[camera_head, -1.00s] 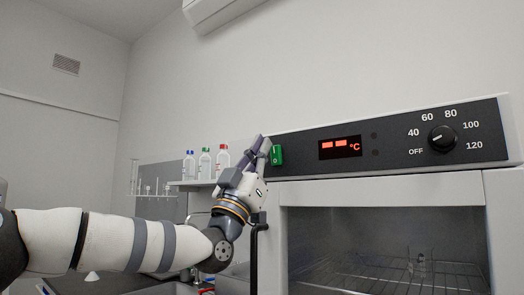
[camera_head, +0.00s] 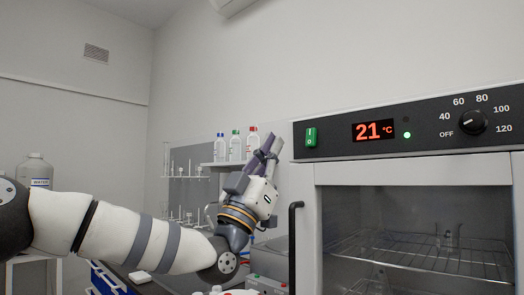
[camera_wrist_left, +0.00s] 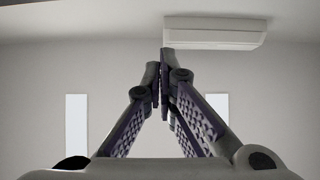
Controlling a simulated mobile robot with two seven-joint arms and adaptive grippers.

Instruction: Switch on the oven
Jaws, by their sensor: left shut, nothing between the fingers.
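The oven's black control panel (camera_head: 420,128) is at the right of the head view. Its green rocker switch (camera_head: 311,137) sits at the panel's left end. The display (camera_head: 374,131) reads 21 °C in red and a green light (camera_head: 407,135) is lit beside it. The dial (camera_head: 472,122) has marks from OFF to 120. My left gripper (camera_head: 270,143) is shut and empty, pointing up, left of the switch and apart from it. In the left wrist view, its fingertips (camera_wrist_left: 160,62) meet. My right gripper is not in view.
The oven's glass door (camera_head: 420,235) is shut, with a dark handle (camera_head: 294,245) at its left. Bottles (camera_head: 236,147) with coloured caps stand on a shelf behind my gripper. A water container (camera_head: 34,172) stands at the far left.

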